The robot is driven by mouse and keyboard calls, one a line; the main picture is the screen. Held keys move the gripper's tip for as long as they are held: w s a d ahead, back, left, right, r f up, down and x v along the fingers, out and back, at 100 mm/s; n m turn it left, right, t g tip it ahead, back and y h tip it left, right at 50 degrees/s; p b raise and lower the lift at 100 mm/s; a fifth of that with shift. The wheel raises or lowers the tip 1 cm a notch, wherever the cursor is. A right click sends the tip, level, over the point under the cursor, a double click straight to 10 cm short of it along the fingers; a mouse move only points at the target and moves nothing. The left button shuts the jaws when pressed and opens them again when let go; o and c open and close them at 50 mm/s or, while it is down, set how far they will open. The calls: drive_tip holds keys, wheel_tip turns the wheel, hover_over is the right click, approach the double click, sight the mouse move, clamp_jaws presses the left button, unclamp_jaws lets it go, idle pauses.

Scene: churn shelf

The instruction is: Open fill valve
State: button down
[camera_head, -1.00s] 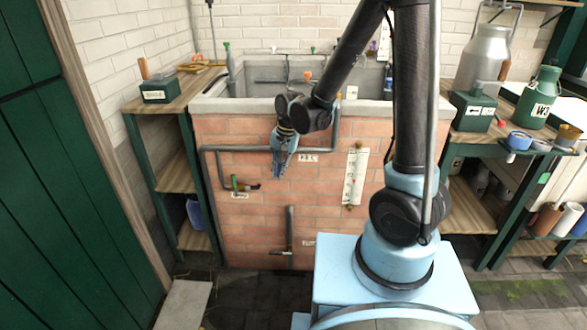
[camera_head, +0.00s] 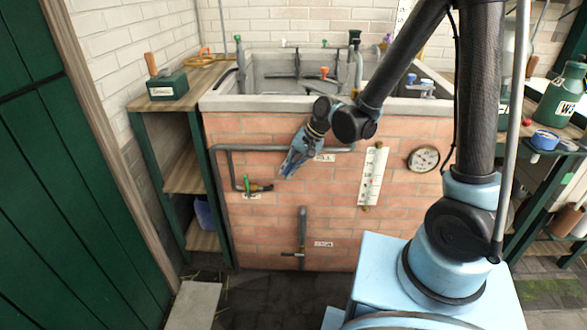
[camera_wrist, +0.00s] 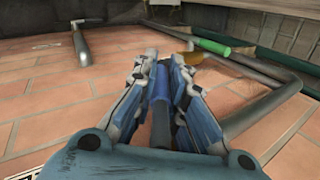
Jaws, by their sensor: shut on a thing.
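My gripper (camera_head: 287,170) is in front of the brick tank wall (camera_head: 345,225), just below the upper grey pipe (camera_head: 260,148). It tilts down to the left. In the wrist view my gripper (camera_wrist: 160,75) is shut on a blue lever handle (camera_wrist: 160,100), which lies between both fingers. A brass part (camera_wrist: 183,137) shows behind the right finger. A white label (camera_head: 325,157) is beside the gripper on the wall; I cannot read it fully. The fingers hide most of the valve body, so I cannot tell how far the lever is turned.
A green-handled valve (camera_head: 247,185) sits lower left on the same pipe; its handle also shows in the wrist view (camera_wrist: 212,47). A lower pipe (camera_head: 302,232), a white scale (camera_head: 372,175) and a round gauge (camera_head: 424,158) are on the wall. A wooden shelf (camera_head: 190,177) stands left.

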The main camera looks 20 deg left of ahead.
drive_tip(key=c, duration=1.6)
unclamp_jaws()
drive_tip(key=shift+d+r, duration=0.1)
drive_tip(key=shift+v, duration=5.9)
drive_tip(key=shift+w, duration=0.1)
